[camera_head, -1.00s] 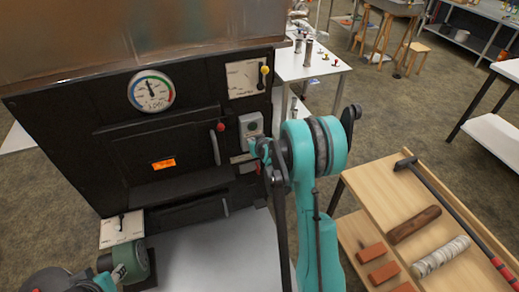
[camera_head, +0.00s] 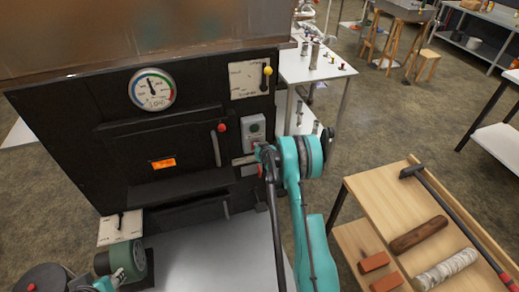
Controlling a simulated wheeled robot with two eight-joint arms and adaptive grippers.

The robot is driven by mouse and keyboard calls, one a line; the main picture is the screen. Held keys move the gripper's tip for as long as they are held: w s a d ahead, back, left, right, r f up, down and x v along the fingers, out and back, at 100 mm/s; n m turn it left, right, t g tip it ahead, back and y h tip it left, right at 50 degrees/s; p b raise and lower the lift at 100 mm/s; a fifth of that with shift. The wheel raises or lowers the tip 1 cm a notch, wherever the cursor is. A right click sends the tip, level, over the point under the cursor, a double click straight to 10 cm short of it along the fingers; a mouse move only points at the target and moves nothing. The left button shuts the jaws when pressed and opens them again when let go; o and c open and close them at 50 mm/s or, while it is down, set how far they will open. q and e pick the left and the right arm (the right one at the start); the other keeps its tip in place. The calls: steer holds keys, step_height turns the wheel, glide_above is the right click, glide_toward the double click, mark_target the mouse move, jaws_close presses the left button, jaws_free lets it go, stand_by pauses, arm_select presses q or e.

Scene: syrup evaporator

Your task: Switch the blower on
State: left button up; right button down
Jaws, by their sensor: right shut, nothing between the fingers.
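The blower switch box (camera_head: 253,128) is a small grey box on the right side of the black evaporator front (camera_head: 90,130). A dark round button shows on its upper part; its lower part is close to my right gripper and partly hidden. My right gripper (camera_head: 257,147) is shut and empty, with its tip right at or just in front of the lower part of the box; I cannot tell whether it touches. My left arm shows at the lower left, and its gripper cannot be made out.
A round gauge (camera_head: 152,89), a yellow-knobbed lever (camera_head: 267,72) and a red-knobbed door handle (camera_head: 217,142) are on the front. A white table (camera_head: 318,68) is behind.

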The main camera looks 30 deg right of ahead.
steer(key=shift+w+d+f, duration=0.15)
steer(key=shift+w+f, duration=0.15)
steer(key=shift+w, duration=0.3)
steer(key=s+a, duration=0.1)
steer(key=s, duration=0.5)
steer(key=shift+s+a, duration=0.35)
steer(key=shift+s, duration=0.05)
